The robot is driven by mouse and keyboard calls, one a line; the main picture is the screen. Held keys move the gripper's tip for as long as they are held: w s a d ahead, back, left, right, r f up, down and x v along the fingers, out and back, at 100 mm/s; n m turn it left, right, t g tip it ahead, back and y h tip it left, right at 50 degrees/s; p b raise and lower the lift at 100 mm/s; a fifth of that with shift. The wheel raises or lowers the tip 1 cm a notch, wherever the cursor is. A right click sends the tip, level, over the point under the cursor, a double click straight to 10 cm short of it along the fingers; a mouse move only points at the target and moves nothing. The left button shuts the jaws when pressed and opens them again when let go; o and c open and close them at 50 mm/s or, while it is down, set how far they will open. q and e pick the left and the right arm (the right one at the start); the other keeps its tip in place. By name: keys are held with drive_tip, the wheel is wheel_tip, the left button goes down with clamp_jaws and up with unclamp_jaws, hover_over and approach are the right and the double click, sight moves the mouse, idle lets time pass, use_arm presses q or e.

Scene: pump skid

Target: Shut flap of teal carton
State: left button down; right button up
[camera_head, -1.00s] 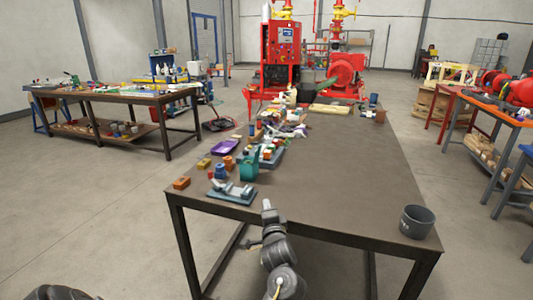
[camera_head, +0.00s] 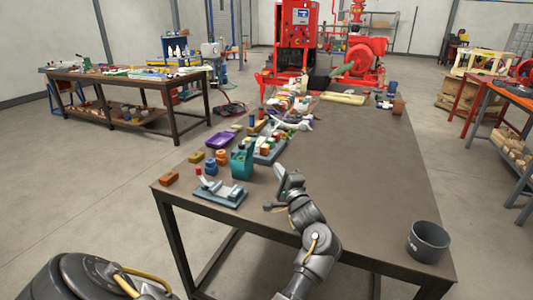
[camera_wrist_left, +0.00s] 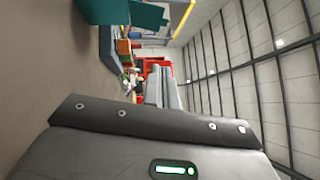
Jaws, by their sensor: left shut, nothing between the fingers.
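The teal carton (camera_head: 241,165) stands on the near left part of the brown table, behind a grey-blue clamp fixture. A teal piece stands up at its top, which looks like a raised flap; its exact angle is too small to tell. Teal panels of the carton (camera_wrist_left: 103,11) also show at the top of the left wrist view, cut off by the frame edge. My left gripper (camera_head: 284,178) is shut and empty above the table, to the right of the carton and apart from it. Its closed fingers (camera_wrist_left: 163,80) show in the wrist view. My right gripper is not in view.
The clamp fixture (camera_head: 220,192) with a red-tipped handle lies in front of the carton. Small blocks (camera_head: 170,177) and a purple tray (camera_head: 219,139) lie to the left. Clutter runs behind. A dark pot (camera_head: 428,241) stands at the right corner. The table's right half (camera_head: 370,165) is mostly bare.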

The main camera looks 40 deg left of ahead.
use_arm(q)
approach(254, 141)
drive_tip(key=w, duration=0.4)
drive_tip(key=shift+s+a+r+p, duration=0.1)
drive_tip(key=shift+s+a+r, duration=0.1)
drive_tip(key=shift+a, duration=0.65)
drive_tip(key=shift+s+a+r+p, duration=0.1)
drive_tip(key=shift+s+a+p, duration=0.1)
drive_tip(key=shift+a, duration=0.65)
drive_tip(key=shift+s+a+r+p, duration=0.1)
drive_tip(key=shift+s+a+r, duration=0.1)
drive_tip(key=shift+a, duration=0.65)
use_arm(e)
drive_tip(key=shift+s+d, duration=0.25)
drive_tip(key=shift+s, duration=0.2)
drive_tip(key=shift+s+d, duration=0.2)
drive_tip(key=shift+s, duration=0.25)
